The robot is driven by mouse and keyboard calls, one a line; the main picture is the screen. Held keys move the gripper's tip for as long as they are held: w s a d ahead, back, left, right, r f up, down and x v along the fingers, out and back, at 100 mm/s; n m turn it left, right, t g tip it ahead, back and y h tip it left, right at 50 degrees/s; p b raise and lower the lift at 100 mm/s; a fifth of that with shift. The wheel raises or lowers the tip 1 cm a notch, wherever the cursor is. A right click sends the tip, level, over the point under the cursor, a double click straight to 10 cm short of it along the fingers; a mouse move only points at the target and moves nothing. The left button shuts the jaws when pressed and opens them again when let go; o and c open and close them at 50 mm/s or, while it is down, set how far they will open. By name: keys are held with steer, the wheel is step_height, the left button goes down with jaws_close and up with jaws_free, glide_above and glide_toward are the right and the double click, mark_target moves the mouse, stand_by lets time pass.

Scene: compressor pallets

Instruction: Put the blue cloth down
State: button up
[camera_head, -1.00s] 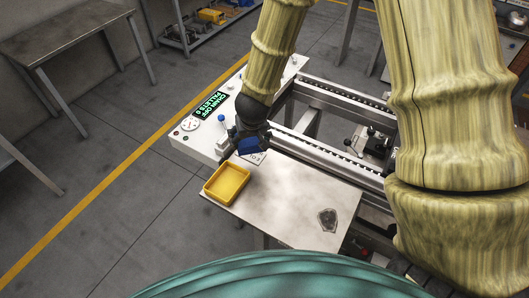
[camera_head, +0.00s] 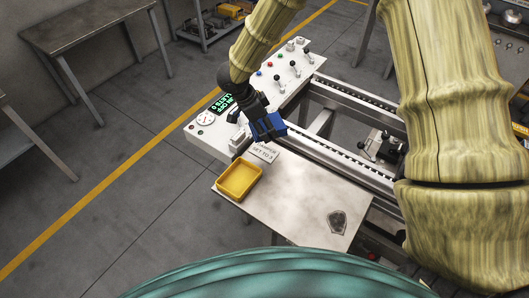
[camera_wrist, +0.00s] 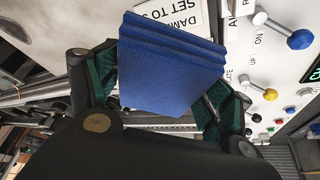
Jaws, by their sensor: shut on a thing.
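The blue cloth (camera_head: 268,127) is a folded, ribbed pad held up in my gripper (camera_head: 262,122). In the wrist view the cloth (camera_wrist: 172,65) sits between the two green-lined fingers of my gripper (camera_wrist: 165,85), which is shut on it. The gripper is above the far left part of the white table, near the control panel (camera_head: 205,132). The cloth looks apart from the surface below, though the exact height is hard to tell.
A yellow tray (camera_head: 221,186) stands on the white table (camera_head: 290,200) at its left side. A dark metal part (camera_head: 337,222) lies at the right front. A printed sign (camera_head: 264,151) is near the gripper. Levers and knobs (camera_head: 290,52) stand behind. The table's middle is clear.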

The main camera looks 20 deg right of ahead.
mark_target(252, 131)
steer(key=shift+s+a+m+g, duration=0.35)
steer(key=shift+a+m, duration=0.1)
steer(key=shift+m, duration=0.35)
steer(key=shift+f, duration=0.25)
steer(key=shift+f+p, duration=1.45)
steer(key=shift+f, duration=3.25)
steer(key=shift+f, duration=0.2)
steer(key=o, duration=1.1)
steer(key=shift+r, duration=0.3)
steer(key=b+v, duration=0.3)
steer(key=v, duration=0.9)
